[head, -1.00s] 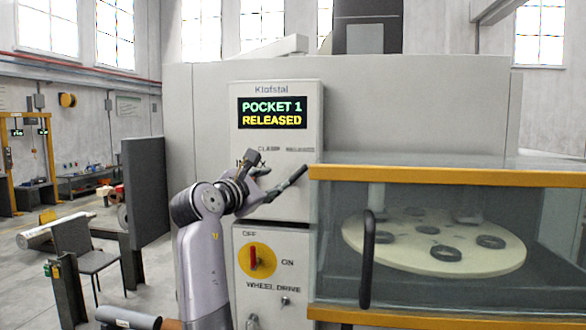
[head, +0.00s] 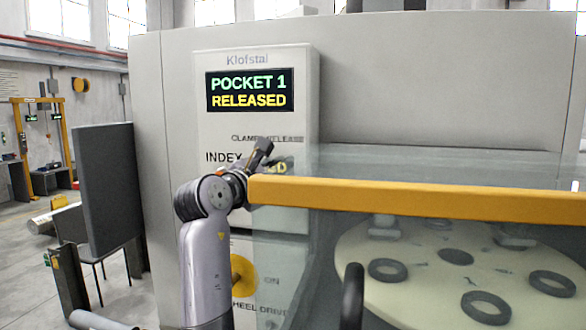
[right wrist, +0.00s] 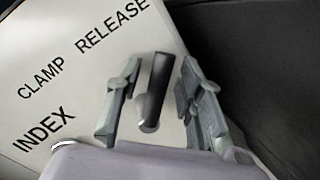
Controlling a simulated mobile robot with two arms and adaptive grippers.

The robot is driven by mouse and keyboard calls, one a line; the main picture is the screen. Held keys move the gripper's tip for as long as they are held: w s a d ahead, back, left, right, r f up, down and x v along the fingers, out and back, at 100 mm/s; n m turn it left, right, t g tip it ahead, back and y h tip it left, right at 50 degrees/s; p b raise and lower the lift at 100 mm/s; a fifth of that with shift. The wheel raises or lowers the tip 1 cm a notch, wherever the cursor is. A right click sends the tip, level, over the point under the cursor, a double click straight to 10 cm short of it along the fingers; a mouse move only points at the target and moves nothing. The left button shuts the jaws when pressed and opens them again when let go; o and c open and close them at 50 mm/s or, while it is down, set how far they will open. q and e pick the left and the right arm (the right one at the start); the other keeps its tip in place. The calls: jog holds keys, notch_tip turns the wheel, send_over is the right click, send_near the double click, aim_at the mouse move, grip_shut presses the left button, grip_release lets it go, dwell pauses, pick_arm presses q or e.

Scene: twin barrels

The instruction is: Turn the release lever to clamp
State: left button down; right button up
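The release lever (right wrist: 154,88) shows in the right wrist view as a short dark handle with a rounded near end, standing out from the panel below the words CLAMP and RELEASE. My right gripper (right wrist: 160,95) is open, with one finger on each side of the lever. The display (head: 248,92) reads POCKET 1 RELEASED. My left gripper is not in view.
A clear guard with a yellow top rail (head: 420,198) stands at the right, close to my right wrist. Behind it is a round wheel (head: 440,270) with several dark rings. A yellow switch plate (head: 243,272) is partly hidden by my arm. A dark upright board (head: 108,190) stands left.

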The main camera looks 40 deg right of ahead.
jog(key=shift+w+d, duration=0.1)
jog(key=shift+d, duration=0.05)
jog(key=shift+s+a+r, duration=0.3)
jog(key=shift+s+a, duration=0.05)
jog(key=shift+a, duration=0.15)
jog(key=shift+c, duration=0.2)
jog(key=shift+w+d+f, duration=0.15)
jog(key=shift+w+d, duration=0.05)
jog(key=shift+d, duration=0.05)
jog(key=c, duration=0.5)
grip_shut()
